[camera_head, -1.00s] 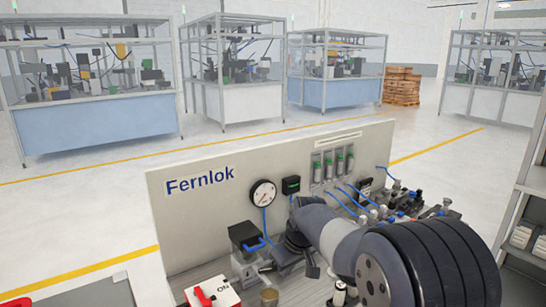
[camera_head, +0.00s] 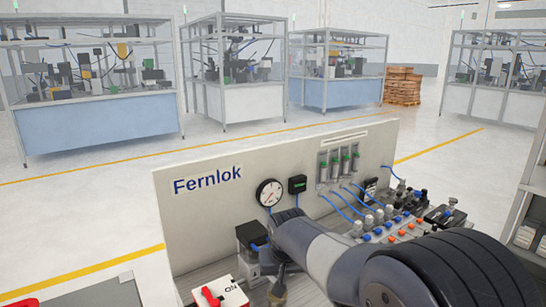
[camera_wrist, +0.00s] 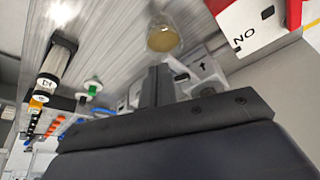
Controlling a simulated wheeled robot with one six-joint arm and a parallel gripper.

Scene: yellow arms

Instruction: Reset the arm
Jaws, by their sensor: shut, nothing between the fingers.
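My arm (camera_head: 340,262) reaches in from the lower right over the Fernlok bench, its dark ridged part nearest the head camera. In the wrist view my gripper (camera_wrist: 157,84) shows as two dark fingers close together, shut and empty. A round brass-coloured cup (camera_wrist: 163,38) lies just beyond the fingertips in that view, apart from them.
A white box with a red switch (camera_head: 217,293) stands left of the cup. The upright Fernlok panel (camera_head: 225,215) backs the bench and carries a gauge (camera_head: 270,192). Fittings with blue tubes (camera_head: 375,225) crowd the right side. Framed workstations (camera_head: 90,115) stand far behind.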

